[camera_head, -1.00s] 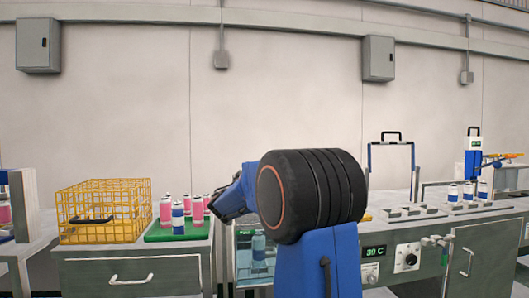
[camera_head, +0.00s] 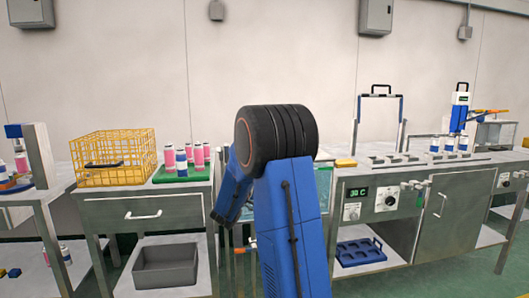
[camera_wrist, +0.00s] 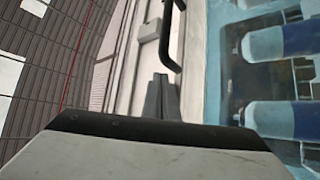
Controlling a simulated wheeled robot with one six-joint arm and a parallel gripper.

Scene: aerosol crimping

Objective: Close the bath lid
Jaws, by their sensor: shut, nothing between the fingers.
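The water bath is mostly hidden behind my arm in the head view; part of its clear wall (camera_head: 324,185) shows right of the arm. An upright frame (camera_head: 402,122) with blue edges and a black handle (camera_head: 381,88) on top stands behind the bench; it looks like the raised bath lid. In the wrist view, my gripper (camera_wrist: 161,84) is shut and empty, pointing along a pale metal edge. A bent black bar (camera_wrist: 167,40) lies just beyond the fingertips; I cannot tell if they touch. Blue-tinted water with bottles (camera_wrist: 282,120) shows at the right.
A yellow wire basket (camera_head: 113,160) and a green tray (camera_head: 170,177) of bottles stand on the left bench. The bench right of my arm carries a control panel (camera_head: 385,201) and several bottles. A grey bin (camera_head: 166,266) sits on the lower shelf.

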